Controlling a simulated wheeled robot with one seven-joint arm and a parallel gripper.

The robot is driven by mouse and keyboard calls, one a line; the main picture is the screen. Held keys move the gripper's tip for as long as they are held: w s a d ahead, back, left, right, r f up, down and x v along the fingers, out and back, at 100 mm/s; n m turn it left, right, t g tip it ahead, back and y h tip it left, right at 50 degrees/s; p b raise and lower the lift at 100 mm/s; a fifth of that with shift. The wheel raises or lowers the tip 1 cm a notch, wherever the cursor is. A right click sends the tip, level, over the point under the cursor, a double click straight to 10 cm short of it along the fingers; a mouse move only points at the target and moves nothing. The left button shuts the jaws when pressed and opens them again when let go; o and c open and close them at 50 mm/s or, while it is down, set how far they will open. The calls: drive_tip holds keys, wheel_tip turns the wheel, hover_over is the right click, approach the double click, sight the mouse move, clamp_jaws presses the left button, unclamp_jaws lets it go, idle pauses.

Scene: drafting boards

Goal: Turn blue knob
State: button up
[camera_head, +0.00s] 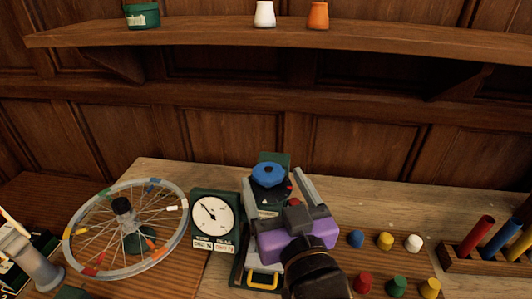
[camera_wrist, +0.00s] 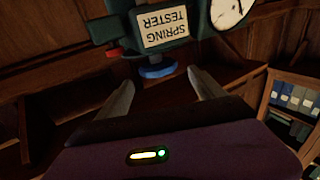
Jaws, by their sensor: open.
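The blue knob (camera_head: 269,174) sits on the dark green spring tester (camera_head: 273,158) on the table. It also shows in the wrist view (camera_wrist: 157,72), under a "SPRING TESTER" label (camera_wrist: 165,27) that appears upside down. My purple-bodied gripper (camera_head: 276,180) is open and empty, with one finger on each side of the knob's line. In the wrist view the knob lies between and just beyond the fingertips (camera_wrist: 161,78). I cannot tell whether a finger touches it. My gripper and arm hide the tester's lower part in the head view.
A round dial (camera_head: 212,216) stands left of the knob, and a spoked wheel (camera_head: 126,230) farther left. Several coloured pegs (camera_head: 385,241) stand on the right, near a rack of coloured rods (camera_head: 490,258). A wall shelf (camera_head: 200,36) runs behind.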

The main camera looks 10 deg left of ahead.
sight(264, 163)
drive_tip(key=shift+f, duration=0.3)
drive_tip(key=shift+w+a, duration=0.1)
drive_tip(key=shift+w, duration=0.2)
drive_tip(key=shift+p+x, duration=0.8)
drive_tip(key=shift+x, duration=2.75)
drive_tip(key=shift+f, duration=0.15)
drive_tip(key=c, duration=1.4)
drive_tip(key=shift+o, duration=0.2)
drive_tip(key=shift+f+m+h+b, duration=0.15)
drive_tip(key=shift+m+h+b, duration=0.2)
drive_tip(key=shift+h, duration=0.25)
